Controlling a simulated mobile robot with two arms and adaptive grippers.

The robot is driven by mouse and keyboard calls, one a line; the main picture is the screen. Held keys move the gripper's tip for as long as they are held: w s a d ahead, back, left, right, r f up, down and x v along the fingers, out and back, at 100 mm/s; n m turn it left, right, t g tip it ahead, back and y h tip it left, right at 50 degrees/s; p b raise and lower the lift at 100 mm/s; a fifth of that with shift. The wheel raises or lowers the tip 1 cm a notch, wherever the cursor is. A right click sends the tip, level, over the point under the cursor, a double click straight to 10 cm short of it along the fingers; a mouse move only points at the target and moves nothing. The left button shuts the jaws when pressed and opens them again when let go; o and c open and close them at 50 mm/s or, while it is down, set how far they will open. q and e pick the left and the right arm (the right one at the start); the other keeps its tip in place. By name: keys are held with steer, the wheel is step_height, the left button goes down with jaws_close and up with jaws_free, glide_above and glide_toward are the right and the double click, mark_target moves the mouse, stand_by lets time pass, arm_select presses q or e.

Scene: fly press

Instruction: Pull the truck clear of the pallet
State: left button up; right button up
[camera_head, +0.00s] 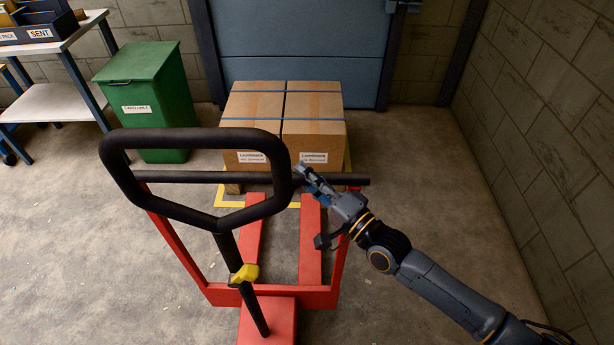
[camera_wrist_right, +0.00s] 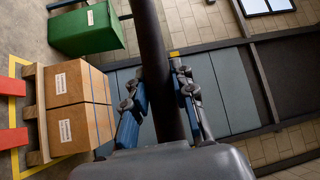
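The red pallet truck (camera_head: 310,296) stands in the middle of the head view. Its tall black loop handle (camera_head: 186,134) rises at the left, and a black crossbar (camera_head: 200,177) spans its frame. Two red forks (camera_head: 310,245) point at the wooden pallet (camera_head: 232,188), which bears strapped cartons (camera_head: 312,112). I cannot tell whether the fork tips are under the pallet (camera_wrist_right: 42,118). My right gripper (camera_head: 308,178) is at the crossbar's right part. In the wrist view, the right gripper's fingers (camera_wrist_right: 160,100) press both sides of the bar (camera_wrist_right: 150,40). My left gripper is not visible.
A green bin (camera_head: 150,100) and a shelf bench (camera_head: 60,100) stand at the left. A block wall (camera_head: 545,130) closes the right, and a blue door (camera_head: 300,45) is behind the cartons. Yellow floor lines (camera_head: 230,204) edge the pallet. Floor (camera_head: 90,270) at the left front is clear.

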jaws_close()
steer(key=shift+s+a+f+p, duration=0.1)
steer(key=shift+s+a+p, duration=0.05)
steer(key=shift+s+p, duration=0.2)
steer(key=shift+s+f, duration=0.2)
steer(key=shift+s, duration=0.5)
steer(key=o, duration=0.9)
jaws_free()
steer(key=shift+s+r, duration=0.1)
steer(key=shift+r, duration=0.1)
